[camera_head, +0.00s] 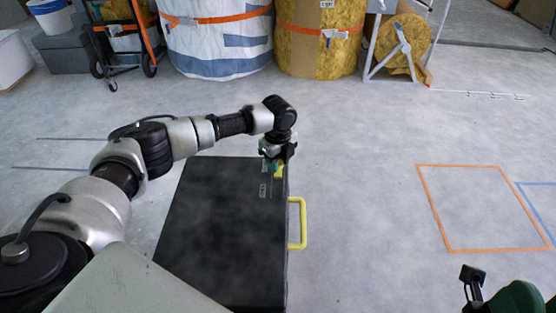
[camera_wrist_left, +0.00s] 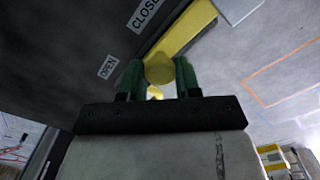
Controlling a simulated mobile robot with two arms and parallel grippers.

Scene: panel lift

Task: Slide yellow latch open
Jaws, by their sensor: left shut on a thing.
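The yellow latch (camera_head: 279,172) is on the right edge of a black panel (camera_head: 215,235), at its far end. My left gripper (camera_head: 277,162) reaches down over it. In the left wrist view, the green fingers of my left gripper (camera_wrist_left: 158,78) are shut on the latch's round yellow knob (camera_wrist_left: 159,69). A yellow bar (camera_wrist_left: 190,26) runs up and to the right behind the knob. An OPEN label (camera_wrist_left: 107,67) and a partly cut-off CLOSED label (camera_wrist_left: 145,14) lie left of it. The fingers hide part of the latch.
A yellow handle (camera_head: 303,222) sticks out from the panel's right side. An orange floor outline (camera_head: 485,250) lies to the right on clear floor. Wrapped rolls (camera_head: 218,40) and a hand cart (camera_head: 120,45) stand at the back.

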